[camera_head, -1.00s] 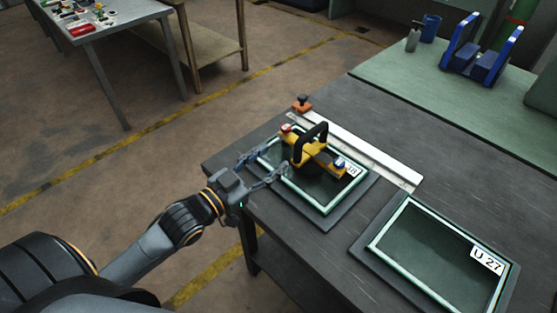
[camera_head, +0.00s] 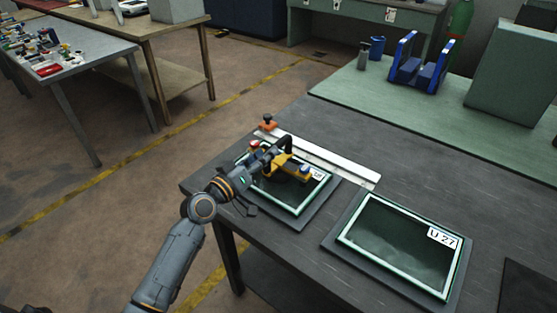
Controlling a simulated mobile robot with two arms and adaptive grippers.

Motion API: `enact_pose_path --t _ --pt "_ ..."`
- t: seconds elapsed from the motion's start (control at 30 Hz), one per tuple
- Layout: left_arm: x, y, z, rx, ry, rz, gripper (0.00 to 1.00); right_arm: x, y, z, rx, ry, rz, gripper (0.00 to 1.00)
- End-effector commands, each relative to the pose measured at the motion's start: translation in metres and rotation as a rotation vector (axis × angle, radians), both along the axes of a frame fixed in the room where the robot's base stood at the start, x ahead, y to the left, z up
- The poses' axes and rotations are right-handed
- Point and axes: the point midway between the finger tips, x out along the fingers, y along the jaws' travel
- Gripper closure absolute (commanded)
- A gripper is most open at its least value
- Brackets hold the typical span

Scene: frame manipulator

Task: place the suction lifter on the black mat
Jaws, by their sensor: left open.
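The suction lifter (camera_head: 293,169) is yellow with a black arched handle and sits on the left framed glass panel (camera_head: 303,203). My left gripper (camera_head: 256,180) is open at the left side of the lifter, close to its handle; whether it touches is hard to tell. The gripper and wrist hide part of the lifter's left end and the panel's left edge. A plain dark mat (camera_head: 528,288), which looks like the black mat, lies at the lower right of the table, cut off by the picture edge. My right gripper is not in view.
A second framed panel (camera_head: 395,247) labelled U 27 lies between the lifter and the dark mat. A white straight bar (camera_head: 335,165) lies behind the left panel, with an orange clamp-like piece (camera_head: 267,124) near its end. A blue rack (camera_head: 418,68) stands on the green surface behind.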

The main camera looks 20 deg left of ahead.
Motion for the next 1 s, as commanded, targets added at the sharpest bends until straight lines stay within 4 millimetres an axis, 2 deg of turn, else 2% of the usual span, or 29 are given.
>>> enact_pose_path --t 0.27,0.4,0.6,0.83,1.0 --pt "0.021 -0.009 0.001 -0.002 0.000 -0.001 0.53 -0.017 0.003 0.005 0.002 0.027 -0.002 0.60" --pt "0.041 -0.019 0.000 -0.002 0.000 -0.001 0.53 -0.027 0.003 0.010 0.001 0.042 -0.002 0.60" --pt "0.059 -0.025 -0.002 0.001 0.000 0.000 0.53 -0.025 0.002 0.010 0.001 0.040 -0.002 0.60" --pt "0.060 -0.025 -0.003 0.002 0.001 0.000 0.53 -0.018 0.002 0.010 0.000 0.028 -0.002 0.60" --pt "0.060 -0.025 -0.003 0.002 0.001 0.000 0.88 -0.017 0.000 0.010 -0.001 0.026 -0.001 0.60"
